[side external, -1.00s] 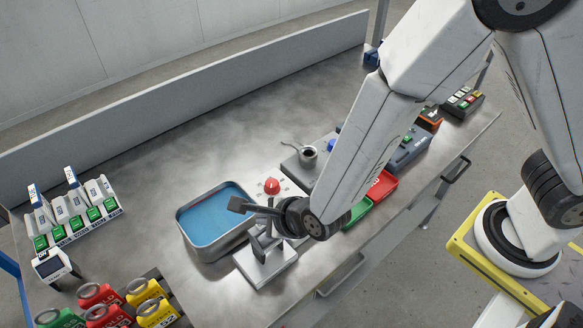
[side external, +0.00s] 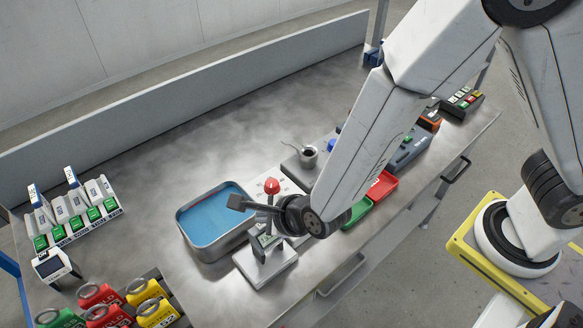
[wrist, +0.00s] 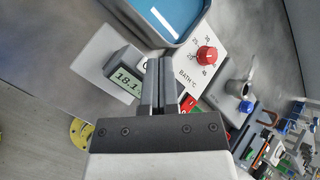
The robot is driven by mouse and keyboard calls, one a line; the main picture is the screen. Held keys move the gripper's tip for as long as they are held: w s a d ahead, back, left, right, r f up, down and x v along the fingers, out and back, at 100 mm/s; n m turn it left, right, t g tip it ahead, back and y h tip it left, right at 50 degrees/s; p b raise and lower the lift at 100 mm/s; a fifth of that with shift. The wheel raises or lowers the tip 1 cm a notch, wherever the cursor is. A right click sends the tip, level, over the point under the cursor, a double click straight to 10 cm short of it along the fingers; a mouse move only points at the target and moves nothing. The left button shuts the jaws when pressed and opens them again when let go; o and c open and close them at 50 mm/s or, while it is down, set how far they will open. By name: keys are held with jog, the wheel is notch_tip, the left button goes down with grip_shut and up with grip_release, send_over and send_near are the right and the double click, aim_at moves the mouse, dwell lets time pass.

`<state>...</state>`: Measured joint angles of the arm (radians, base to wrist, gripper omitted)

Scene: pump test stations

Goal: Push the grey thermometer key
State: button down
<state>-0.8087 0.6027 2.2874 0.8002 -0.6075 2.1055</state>
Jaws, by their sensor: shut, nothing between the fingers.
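The thermometer (side external: 268,241) stands on a pale base plate (side external: 266,270) in front of the blue-water bath (side external: 217,220). Its display (wrist: 124,79) reads about 18.1 in the wrist view. My gripper (side external: 238,203) is shut and empty, with its fingers over the top of the thermometer in the side view. In the wrist view the fingertips (wrist: 160,64) lie just right of the display, beside a partly covered letter on the housing. I cannot make out the grey key; the fingers may hide it. Contact is unclear.
A red bath knob (side external: 272,186) stands behind my gripper, with its dial plate. A cup (side external: 307,157) stands further back. The back-middle of the bench is clear.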

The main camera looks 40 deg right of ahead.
jog(key=shift+r, duration=0.25)
jog(key=shift+r, duration=2.95)
jog(key=c, duration=1.3)
grip_release()
